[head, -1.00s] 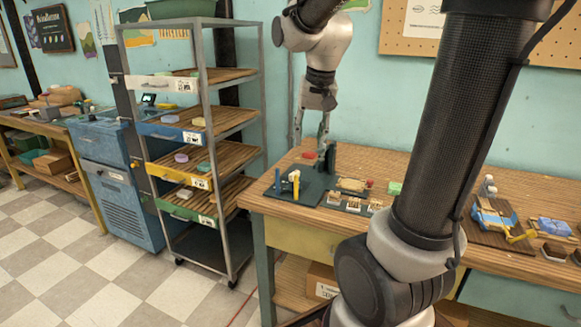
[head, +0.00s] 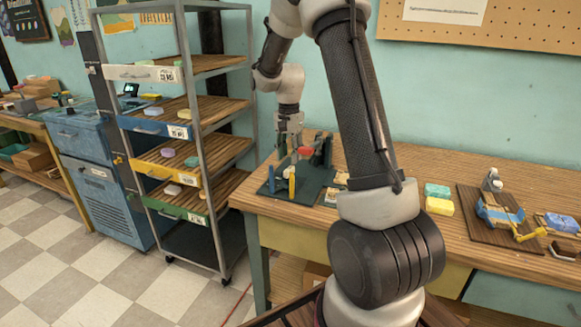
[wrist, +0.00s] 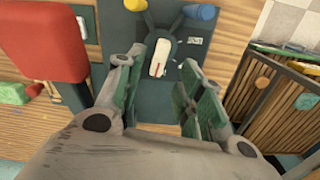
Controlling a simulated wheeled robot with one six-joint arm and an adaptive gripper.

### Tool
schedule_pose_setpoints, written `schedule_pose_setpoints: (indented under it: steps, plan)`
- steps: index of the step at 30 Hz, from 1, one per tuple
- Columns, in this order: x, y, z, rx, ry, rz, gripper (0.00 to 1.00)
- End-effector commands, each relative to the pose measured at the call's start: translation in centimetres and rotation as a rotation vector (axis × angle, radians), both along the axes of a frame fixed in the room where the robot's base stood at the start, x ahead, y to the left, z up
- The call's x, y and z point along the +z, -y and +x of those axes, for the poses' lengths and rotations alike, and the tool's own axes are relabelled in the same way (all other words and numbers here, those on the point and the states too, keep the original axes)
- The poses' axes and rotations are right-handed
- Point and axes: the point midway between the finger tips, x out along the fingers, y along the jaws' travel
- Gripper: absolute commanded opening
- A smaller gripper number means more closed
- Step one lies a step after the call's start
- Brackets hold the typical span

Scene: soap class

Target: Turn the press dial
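The press (head: 313,172) stands on a dark green base at the left end of the wooden table, with a blue post, a yellow post and a red part. In the wrist view, a small white piece with a red mark (wrist: 159,58) lies on the dark base (wrist: 188,51) between the yellow and blue posts; I cannot tell whether it is the dial. My gripper (head: 293,143) is over the press, beside the red part. In the wrist view my gripper (wrist: 160,90) has its two green-padded fingers apart, with nothing between them. The large red part (wrist: 40,42) is close on the left.
A metal rack (head: 190,110) with several trays of soaps stands left of the table. Green soap (head: 437,190) and yellow soap (head: 440,206) lie right of my arm, near a wooden board with a blue-and-yellow device (head: 500,212). My arm hides part of the table.

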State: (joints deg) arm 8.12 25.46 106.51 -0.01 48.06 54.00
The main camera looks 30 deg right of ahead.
Motion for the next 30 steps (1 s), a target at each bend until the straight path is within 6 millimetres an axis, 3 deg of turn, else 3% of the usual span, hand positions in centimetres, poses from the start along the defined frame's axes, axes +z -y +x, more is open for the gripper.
schedule_pose_setpoints:
  steps: [3, 9, 19, 25, 30]
  plan:
    - [-2.2, 0.0, -0.1, 0.000, -0.005, 0.001, 0.38]
    - [-4.6, 0.0, 0.0, 0.001, -0.001, 0.000, 0.38]
    - [-5.1, 0.0, 0.0, 0.001, 0.001, 0.000, 0.38]
    - [-5.1, 0.0, 0.0, 0.001, 0.001, 0.000, 0.03]
    - [-5.1, 0.0, 0.0, 0.001, 0.001, 0.000, 0.00]
